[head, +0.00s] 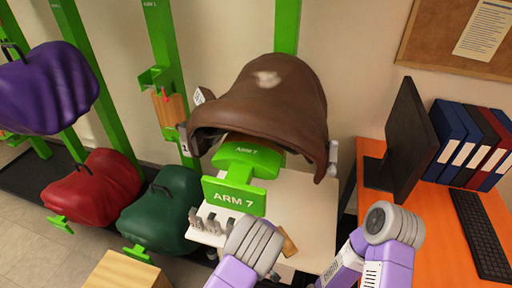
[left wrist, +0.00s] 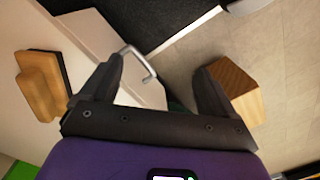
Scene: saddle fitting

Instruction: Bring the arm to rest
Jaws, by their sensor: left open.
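A brown saddle (head: 262,105) sits over the green rack arm marked ARM 7 (head: 234,197), with a pale worn patch on its top. My left arm (head: 250,245) shows at the bottom of the head view, but its gripper is hidden there. In the left wrist view my left gripper (left wrist: 158,88) is open with nothing between its fingers. My right arm (head: 385,235) shows at lower right; its gripper is not seen.
A white table (head: 305,205) carries a wooden-backed brush (left wrist: 40,85). A bent metal hook (left wrist: 142,62) shows by its edge. A wooden block (left wrist: 237,88) stands on the floor. An orange desk (head: 437,215) holds a monitor (head: 402,140), binders and a keyboard. Other saddles hang left.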

